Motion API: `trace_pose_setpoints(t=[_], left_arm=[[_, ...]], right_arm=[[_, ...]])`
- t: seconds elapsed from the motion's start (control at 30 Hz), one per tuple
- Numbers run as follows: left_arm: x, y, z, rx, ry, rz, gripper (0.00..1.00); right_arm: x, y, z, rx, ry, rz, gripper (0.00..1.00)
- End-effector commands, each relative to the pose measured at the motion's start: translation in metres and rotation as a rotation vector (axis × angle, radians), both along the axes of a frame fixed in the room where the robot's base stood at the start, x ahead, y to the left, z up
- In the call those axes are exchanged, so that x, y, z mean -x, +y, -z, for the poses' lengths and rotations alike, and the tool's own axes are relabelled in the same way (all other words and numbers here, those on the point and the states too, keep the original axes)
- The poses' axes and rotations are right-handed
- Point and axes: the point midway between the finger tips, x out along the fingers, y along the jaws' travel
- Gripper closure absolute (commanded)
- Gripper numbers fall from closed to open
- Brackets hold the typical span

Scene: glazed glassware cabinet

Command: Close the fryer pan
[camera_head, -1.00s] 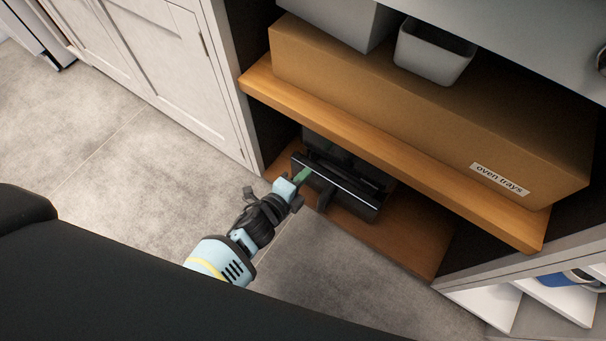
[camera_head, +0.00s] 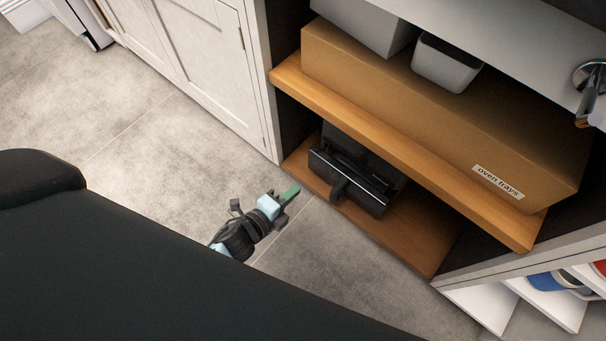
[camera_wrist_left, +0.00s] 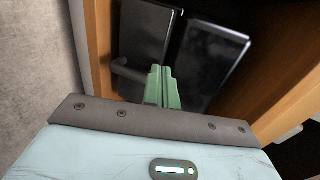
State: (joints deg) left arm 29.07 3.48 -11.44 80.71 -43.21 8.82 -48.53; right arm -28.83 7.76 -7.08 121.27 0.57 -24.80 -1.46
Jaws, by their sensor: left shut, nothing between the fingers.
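The black fryer (camera_head: 360,172) stands on the bottom wooden shelf of the open cabinet, below the oven trays box. Its pan (camera_head: 347,186) is the dark front part with a handle (camera_head: 338,190) facing out. My right gripper is not in view.
The wooden shelf (camera_head: 400,150) overhangs the fryer and bears the oven trays box (camera_head: 430,125). White cabinet doors (camera_head: 205,50) stand at the left. The grey floor (camera_head: 140,140) before the cabinet is clear. White shelves (camera_head: 545,300) are at the lower right.

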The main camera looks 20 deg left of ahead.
Motion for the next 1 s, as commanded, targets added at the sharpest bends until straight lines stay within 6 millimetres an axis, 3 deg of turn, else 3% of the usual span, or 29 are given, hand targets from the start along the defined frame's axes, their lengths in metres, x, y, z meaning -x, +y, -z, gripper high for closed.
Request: trace_pose_setpoints(t=[0.13, 0.37, 0.67, 0.77, 1.0], left_arm=[[0.017, 0.006, -0.007, -0.001, -0.001, 0.000, 1.00], [0.025, 0.008, -0.008, 0.000, 0.000, 0.000, 1.00], [0.024, 0.006, -0.003, 0.041, 0.008, -0.004, 0.63], [0.022, -0.002, 0.010, 0.172, 0.035, -0.015, 0.60], [0.014, -0.034, 0.053, 0.780, 0.184, -0.061, 0.60]], right_arm=[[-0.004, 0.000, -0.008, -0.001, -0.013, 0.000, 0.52], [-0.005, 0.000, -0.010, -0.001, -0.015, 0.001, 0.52], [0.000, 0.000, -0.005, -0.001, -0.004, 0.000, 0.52], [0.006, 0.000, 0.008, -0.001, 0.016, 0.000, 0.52], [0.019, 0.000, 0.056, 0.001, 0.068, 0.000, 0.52]])
